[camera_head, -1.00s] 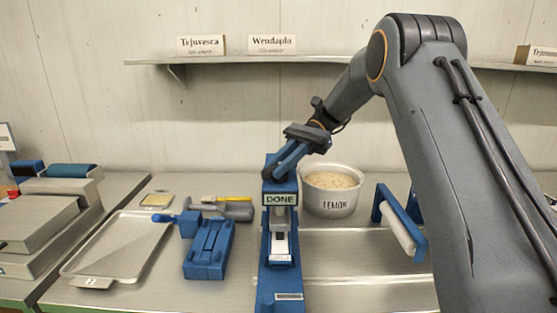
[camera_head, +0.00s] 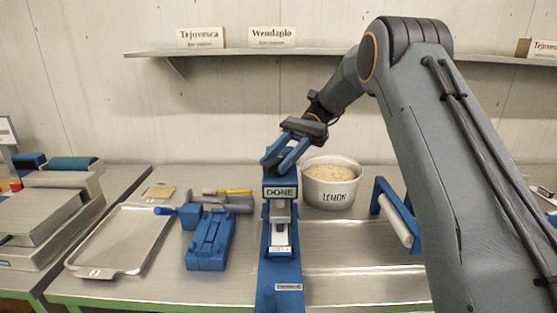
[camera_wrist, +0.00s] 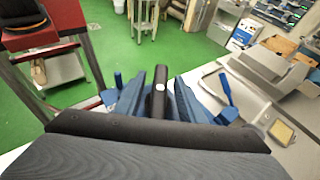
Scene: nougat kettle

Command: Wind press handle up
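The blue press (camera_head: 268,236) stands on the worktop in the middle of the head view and carries a framed sign (camera_head: 279,192) reading "DONE". My gripper (camera_head: 279,158) is at the top of the press, just above this sign. In the wrist view, the press handle (camera_wrist: 158,96) appears as a dark upright bar with a white spot on it, between the two blue fingers of my gripper (camera_wrist: 163,88). The fingers are very close to the bar on both sides. I cannot tell whether they press on it. The handle is largely hidden by the gripper in the head view.
A pot (camera_head: 329,187) labelled "LEMON" stands right behind the press. A blue-framed roller (camera_head: 398,218) is further right. A blue tool (camera_head: 210,240) and a metal tray (camera_head: 118,243) lie to the left. A shelf (camera_head: 227,50) runs along the wall above.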

